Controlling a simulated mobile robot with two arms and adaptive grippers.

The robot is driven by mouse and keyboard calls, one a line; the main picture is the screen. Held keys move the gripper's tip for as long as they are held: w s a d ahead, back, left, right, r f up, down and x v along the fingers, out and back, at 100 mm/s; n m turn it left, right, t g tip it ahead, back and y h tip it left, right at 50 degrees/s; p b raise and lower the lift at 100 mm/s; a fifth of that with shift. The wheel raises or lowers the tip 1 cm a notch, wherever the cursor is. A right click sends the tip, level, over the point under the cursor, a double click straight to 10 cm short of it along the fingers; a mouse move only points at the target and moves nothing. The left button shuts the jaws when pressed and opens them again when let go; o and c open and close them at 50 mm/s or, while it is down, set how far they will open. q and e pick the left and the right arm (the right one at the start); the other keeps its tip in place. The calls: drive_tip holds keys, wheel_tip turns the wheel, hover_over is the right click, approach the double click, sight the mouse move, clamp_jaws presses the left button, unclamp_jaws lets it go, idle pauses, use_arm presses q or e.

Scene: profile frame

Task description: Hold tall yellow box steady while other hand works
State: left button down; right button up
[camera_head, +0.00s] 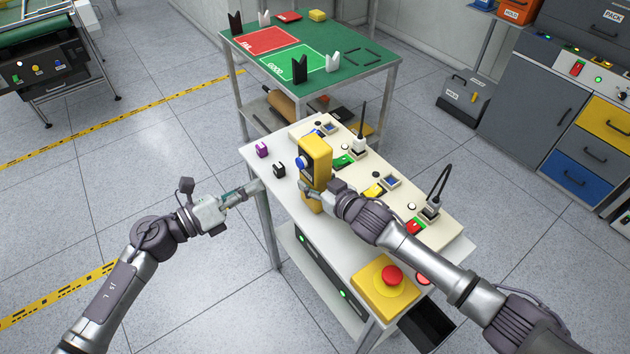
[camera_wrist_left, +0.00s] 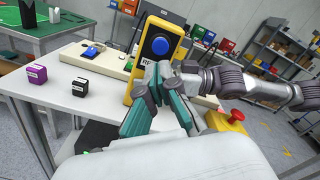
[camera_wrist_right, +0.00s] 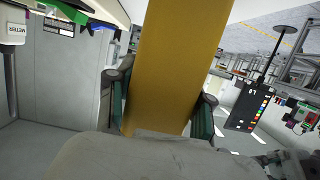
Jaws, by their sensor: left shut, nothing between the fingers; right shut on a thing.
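The tall yellow box (camera_head: 318,158) stands upright at the near long edge of the white table.
A purple block (camera_head: 262,150) and a black block (camera_head: 279,170) sit on the white table (camera_head: 352,255) left of the box. A cream panel (camera_head: 440,234) with switches lies behind. A red emergency button (camera_head: 392,276) on a yellow base is at the near right end.

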sight(300, 164)
idle(0.7)
use_arm(q)
drive_tip(key=n+t+y, duration=0.3)
drive_tip(key=n, duration=0.5)
drive_tip(key=n+t+y, duration=0.3)
drive_tip(key=n+y, duration=0.1)
drive_tip(key=n, duration=0.5)
drive_tip(key=s+n+t+y, duration=0.1)
drive_tip(key=n+t+y, duration=0.2)
drive_tip(key=n, duration=0.5)
drive_tip(key=shift+s+a+f+n+t+y, duration=0.15)
drive_tip(key=shift+a+n+t+y, duration=0.15)
drive_tip(key=shift+n+y, duration=0.15)
drive_tip(key=shift+d, duration=0.1)
drive_tip(key=w+d, duration=0.5)
drive_tip(key=d, duration=0.2)
drive_tip(key=shift+w, duration=0.15)
drive_tip(key=shift+w, duration=0.1)
